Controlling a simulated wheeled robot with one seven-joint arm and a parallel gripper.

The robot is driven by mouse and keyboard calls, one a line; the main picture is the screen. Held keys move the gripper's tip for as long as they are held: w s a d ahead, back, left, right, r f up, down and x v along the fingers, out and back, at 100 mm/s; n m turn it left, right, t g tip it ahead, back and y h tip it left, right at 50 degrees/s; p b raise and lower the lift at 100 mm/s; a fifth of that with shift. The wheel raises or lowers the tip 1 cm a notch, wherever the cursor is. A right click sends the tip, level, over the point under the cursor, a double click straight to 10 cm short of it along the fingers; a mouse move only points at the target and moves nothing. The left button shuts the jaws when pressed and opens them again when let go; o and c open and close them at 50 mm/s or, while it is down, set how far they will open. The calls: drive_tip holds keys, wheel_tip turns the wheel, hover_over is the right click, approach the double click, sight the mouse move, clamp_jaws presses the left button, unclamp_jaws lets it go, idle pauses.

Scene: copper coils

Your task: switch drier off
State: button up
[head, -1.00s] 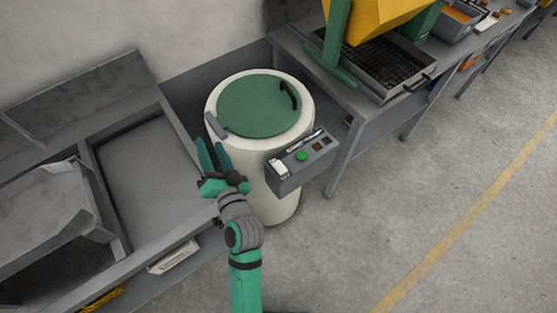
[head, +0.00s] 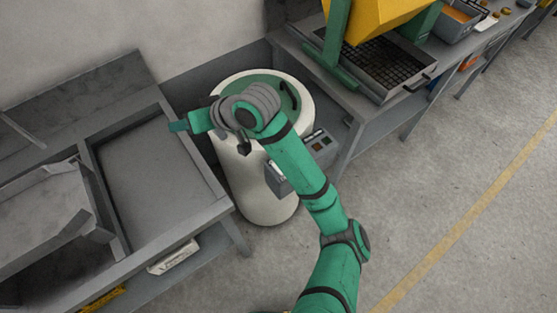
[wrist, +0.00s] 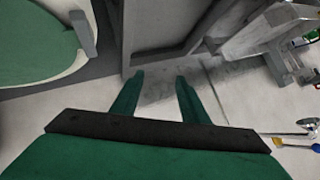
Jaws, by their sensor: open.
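The drier is a cream-white drum (head: 262,192) with a green lid (head: 262,82), standing between two grey benches. Its grey control box (head: 318,150) is on the drum's right front side, and my arm hides much of it, including where the green button was seen. In the head view my gripper (head: 178,126) is up beside the drum's left edge, pointing left, away from the control box. In the wrist view my gripper (wrist: 158,80) has two green fingers spread apart with nothing between them. The drum and lid (wrist: 38,45) show at the upper left there.
A grey bench with a shallow tray (head: 150,170) stands left of the drum. Another bench with a yellow machine (head: 375,18) and a mesh tray (head: 385,65) stands at the right. Open concrete floor (head: 450,180) lies to the right.

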drive_tip(key=s+d+f+g+h, duration=0.15)
drive_tip(key=d+h, duration=0.35)
drive_tip(key=d, duration=0.7)
drive_tip(key=s+d+f+g+h, duration=0.1)
drive_tip(key=s+d+g+h, duration=0.3)
drive_tip(key=d, duration=0.7)
drive_tip(key=shift+t+h, duration=0.6)
drive_tip(key=shift+t, duration=0.05)
drive_tip(key=f, duration=0.3)
drive_tip(key=w+f, duration=0.1)
drive_tip(key=f, duration=0.3)
drive_tip(key=w+f, duration=0.1)
drive_tip(key=f, duration=0.2)
drive_tip(key=shift+f, duration=0.4)
clamp_jaws()
